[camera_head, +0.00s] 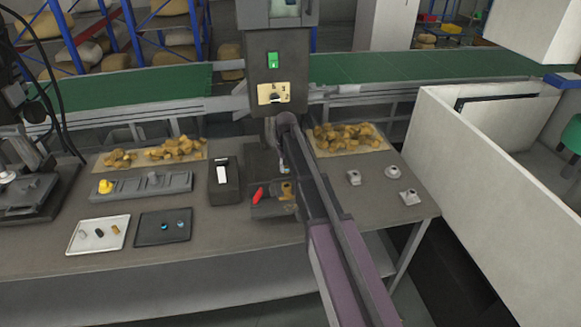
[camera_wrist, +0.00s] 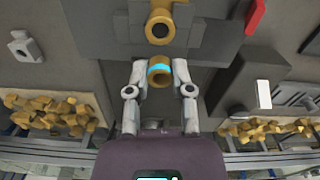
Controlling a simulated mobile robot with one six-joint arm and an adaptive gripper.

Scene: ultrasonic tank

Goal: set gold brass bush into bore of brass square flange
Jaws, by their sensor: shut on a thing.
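My gripper (camera_wrist: 160,80) is shut on the gold brass bush (camera_wrist: 158,82), which has a cyan band around it, in the wrist view. The brass square flange (camera_wrist: 150,18) with its round dark bore is just beyond the bush, above it in the wrist picture. The bush is outside the bore, and its height over the flange is hard to tell. In the head view the brass flange (camera_head: 287,190) sits on a dark fixture beside a red part (camera_head: 258,194). The arm hides most of my gripper and the bush there.
Silver flanges (camera_head: 391,172) stand on the table at right. Mats with heaped brass pieces (camera_head: 347,138) lie at the back. A black box (camera_head: 224,180), a grey block (camera_head: 140,187), a white tray (camera_head: 98,246) and a dark tray (camera_head: 163,238) occupy the left.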

